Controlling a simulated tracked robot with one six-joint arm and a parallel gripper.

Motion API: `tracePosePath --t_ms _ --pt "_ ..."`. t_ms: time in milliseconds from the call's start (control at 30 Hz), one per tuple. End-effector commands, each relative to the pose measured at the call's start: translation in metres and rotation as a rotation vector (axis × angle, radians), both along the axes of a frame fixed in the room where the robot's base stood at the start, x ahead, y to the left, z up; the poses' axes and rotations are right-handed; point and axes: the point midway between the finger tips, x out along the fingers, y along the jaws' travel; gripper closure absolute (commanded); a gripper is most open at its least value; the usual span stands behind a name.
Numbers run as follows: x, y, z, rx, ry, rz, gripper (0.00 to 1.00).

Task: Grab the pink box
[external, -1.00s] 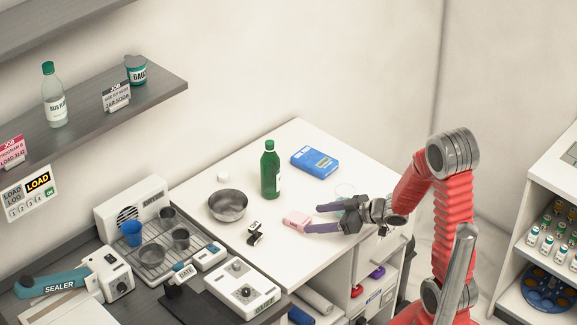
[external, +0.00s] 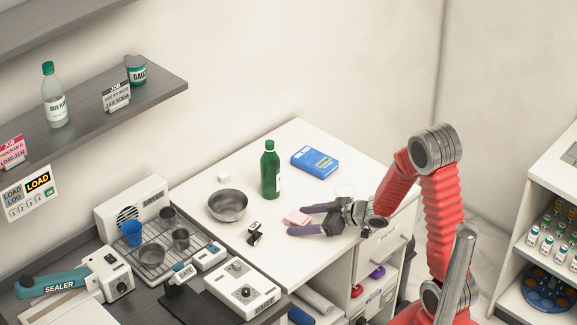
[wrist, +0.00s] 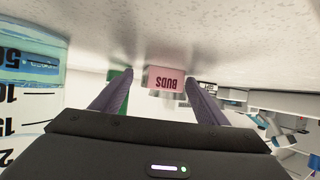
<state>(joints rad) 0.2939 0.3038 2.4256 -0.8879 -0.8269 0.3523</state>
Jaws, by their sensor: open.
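The pink box (external: 297,217) lies on the white table top (external: 320,262) near its front middle. In the wrist view the pink box (wrist: 166,78) appears upside down, lettered "BUDS", between my two fingers and just past their tips. My gripper (external: 297,220) is open, low over the table, with its purple fingers pointing left at the box. In the wrist view my gripper (wrist: 162,82) has a finger on each side of the box, with gaps showing. The far side of the box is hidden.
A clear beaker (external: 345,190) stands close beside my gripper and looms at the wrist view's left (wrist: 30,70). A green bottle (external: 270,172), metal bowl (external: 228,205), blue box (external: 315,161) and small black-and-white item (external: 255,233) stand around. Free table lies toward the front.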

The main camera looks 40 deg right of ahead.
Motion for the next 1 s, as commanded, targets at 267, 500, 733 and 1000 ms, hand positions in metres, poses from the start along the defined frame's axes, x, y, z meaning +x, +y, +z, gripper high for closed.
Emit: tracePosePath --t_ms 267,500,733,1000 --pt "-0.0004 0.0 0.0 0.0 0.001 0.0 0.32" --pt "-0.0005 -0.0001 -0.0001 0.0 0.001 0.0 0.39" --pt "-0.0006 0.0 -0.0002 0.0 0.001 0.0 0.56" --pt "-0.0006 0.0001 -0.0002 0.0 0.001 0.0 0.75"
